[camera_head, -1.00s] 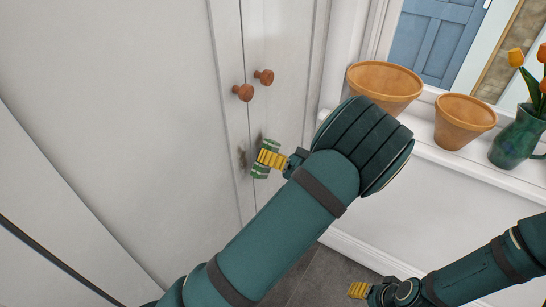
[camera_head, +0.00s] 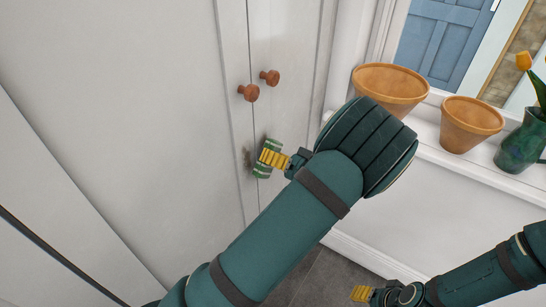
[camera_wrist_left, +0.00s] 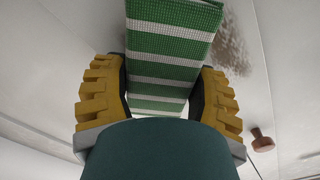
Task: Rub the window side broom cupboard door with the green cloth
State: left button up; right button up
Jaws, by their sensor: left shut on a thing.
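The green cloth (camera_head: 262,172), with white stripes, is in my left gripper (camera_head: 272,158) against or very near the white cupboard doors, below the knobs. In the left wrist view the cloth (camera_wrist_left: 170,72) runs between the yellow fingers, which are shut on it. The window side door (camera_head: 287,110) is the right one, with a round wooden knob (camera_head: 269,77). A brownish smudge (camera_head: 247,157) shows just left of the cloth; the wrist view also shows a smudge (camera_wrist_left: 231,48) beside it. Whether the cloth touches the door is unclear. My right gripper (camera_head: 362,293) is low at the right; its finger gap is not clear.
The other door's knob (camera_head: 248,92) is close by on the left. Two terracotta pots (camera_head: 390,88) (camera_head: 468,125) and a green jug (camera_head: 522,148) with tulips stand on the window sill, right of my left arm. Dark floor shows below.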

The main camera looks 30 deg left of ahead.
aim_at(270, 132)
pick_arm(q)
jog(key=shift+w+a, duration=0.1)
jog(key=shift+a, duration=0.45)
jog(key=shift+w, duration=0.1)
jog(key=shift+w+d+f+b, duration=0.1)
jog(key=shift+w+d+b, duration=0.05)
jog(key=shift+w+b, duration=0.4)
jog(key=shift+w+d+b, duration=0.1)
jog(key=shift+w+b, duration=0.25)
jog(key=shift+w, duration=1)
jog(key=shift+r+p, duration=0.3)
jog(key=shift+r, duration=0.95)
jog(key=shift+s+a, duration=0.15)
jog(key=shift+s, duration=0.9)
jog(key=shift+s+a, duration=0.15)
jog(key=shift+s, duration=0.85)
jog(key=shift+r+p, duration=0.3)
jog(key=shift+r, duration=0.8)
jog(key=shift+w+d+f+b, duration=0.1)
jog(key=shift+w+b, duration=0.2)
jog(key=shift+w, duration=0.4)
jog(key=shift+w+d+b, duration=0.15)
jog(key=shift+w+b, duration=0.1)
jog(key=shift+w, duration=0.45)
jog(key=shift+w+d+b, duration=0.1)
jog(key=shift+w+b, duration=0.1)
jog(key=shift+w, duration=0.45)
